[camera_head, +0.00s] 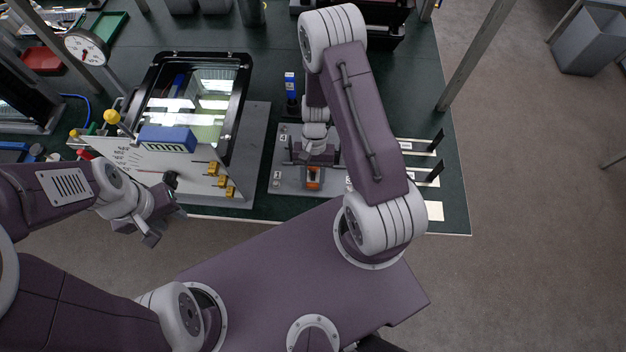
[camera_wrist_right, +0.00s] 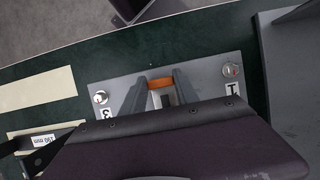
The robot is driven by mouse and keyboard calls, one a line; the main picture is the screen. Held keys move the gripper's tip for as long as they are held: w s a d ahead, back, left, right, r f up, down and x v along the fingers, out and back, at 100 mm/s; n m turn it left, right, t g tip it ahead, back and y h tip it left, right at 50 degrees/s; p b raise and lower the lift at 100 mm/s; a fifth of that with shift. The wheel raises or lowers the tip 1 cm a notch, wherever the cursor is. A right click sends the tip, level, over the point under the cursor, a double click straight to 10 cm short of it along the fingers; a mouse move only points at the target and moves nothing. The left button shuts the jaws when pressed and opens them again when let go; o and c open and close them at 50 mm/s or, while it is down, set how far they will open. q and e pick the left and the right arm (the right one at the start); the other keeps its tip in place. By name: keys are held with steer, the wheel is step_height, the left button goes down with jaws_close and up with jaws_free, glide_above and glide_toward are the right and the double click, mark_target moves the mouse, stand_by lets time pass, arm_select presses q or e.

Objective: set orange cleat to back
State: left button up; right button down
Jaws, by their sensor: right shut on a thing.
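The orange cleat (camera_head: 313,178) is at the front middle of a grey plate (camera_head: 285,187) with numbered corners. It also shows in the right wrist view (camera_wrist_right: 160,84), between the dark fingers of my right gripper (camera_wrist_right: 160,92). My right gripper (camera_head: 313,163) is shut on the cleat from above. The fingers and arm hide part of the cleat and the plate's right side, so I cannot tell whether it touches the plate. My left gripper (camera_head: 138,236) is open and empty at the left, in front of the table's edge.
A floodlight housing (camera_head: 243,70) with a glass front stands left of the plate, beside a white panel (camera_head: 125,160) with yellow clips. A blue-topped post (camera_head: 290,95) stands behind the plate. Labelled strips with black uprights (camera_head: 436,140) lie to the right.

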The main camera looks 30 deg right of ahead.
steer(key=c, duration=0.9)
jaws_free()
steer(key=shift+f, duration=0.15)
steer(key=shift+s+a, duration=0.1)
steer(key=shift+s, duration=0.1)
steer(key=v, duration=0.9)
step_height(320, 180, up, 11)
steer(key=n+t+h, duration=0.2)
steer(key=n+t, duration=0.2)
glide_above(313, 177)
steer(key=s+a, duration=0.2)
steer(key=a, duration=0.1)
steer(key=shift+s+d+f+n+t, duration=0.3)
steer(key=shift+s+n, duration=0.1)
steer(key=shift+n, duration=0.15)
steer(key=shift+s+d+f+n+t, duration=0.15)
steer(key=shift+s+d+n+t, duration=0.1)
steer(key=shift+s+n, duration=0.25)
